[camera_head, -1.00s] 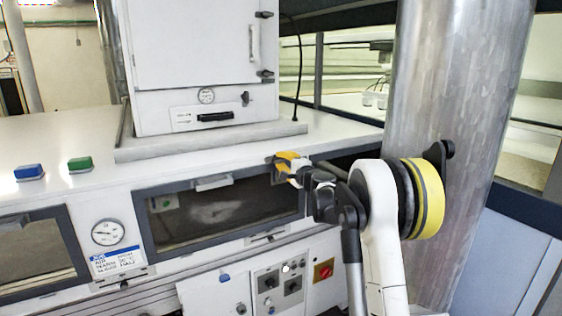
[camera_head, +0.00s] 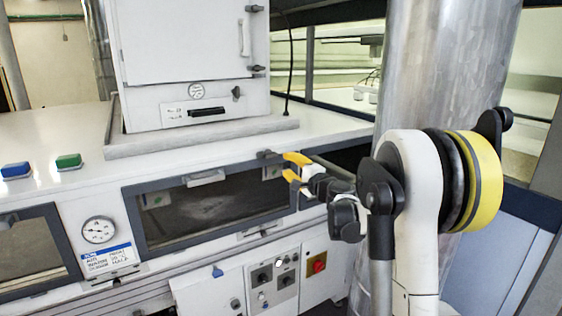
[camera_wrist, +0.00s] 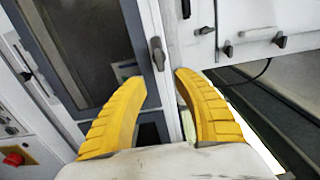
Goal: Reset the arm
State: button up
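My gripper (camera_head: 288,167) has two yellow fingers. In the head view it is in front of the upper right corner of the middle tunnel window (camera_head: 215,207), pointing left. In the wrist view my gripper (camera_wrist: 160,77) is open, with a clear gap between the fingertips and nothing held. A dark latch (camera_wrist: 157,52) on the frame shows just beyond the gap. I cannot tell whether a finger touches the frame.
A blue block (camera_head: 16,170) and a green block (camera_head: 68,161) lie on the white worktop (camera_head: 50,130) at left. A white cabinet (camera_head: 185,45) stands on it. A large metal column (camera_head: 445,60) is close behind my arm. A red knob (camera_head: 317,264) is on the panel below.

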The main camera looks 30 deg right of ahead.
jog(key=shift+s, duration=0.5)
jog(key=s+a+f+n+g+y+b, duration=0.1)
jog(key=s+a+f+n+g+y, duration=0.3)
jog(key=s+a, duration=0.6)
jog(key=s+a+r+n+g+h+b, duration=0.15)
jog(key=s+a+n, duration=0.4)
jog(key=a, duration=0.85)
jog(key=s+f+n+g+h, duration=0.1)
jog(key=s+f+n, duration=0.1)
jog(key=s+f, duration=0.2)
jog(key=s+a+f+n+g+h+b, duration=0.1)
jog(key=s+f, duration=0.4)
jog(key=s, duration=0.6)
jog(key=s+a+f+n+g+h+b, duration=0.1)
jog(key=s+f+n+g, duration=0.2)
jog(key=s, duration=0.5)
jog(key=shift+f+n, duration=0.75)
jog(key=shift+n, duration=0.4)
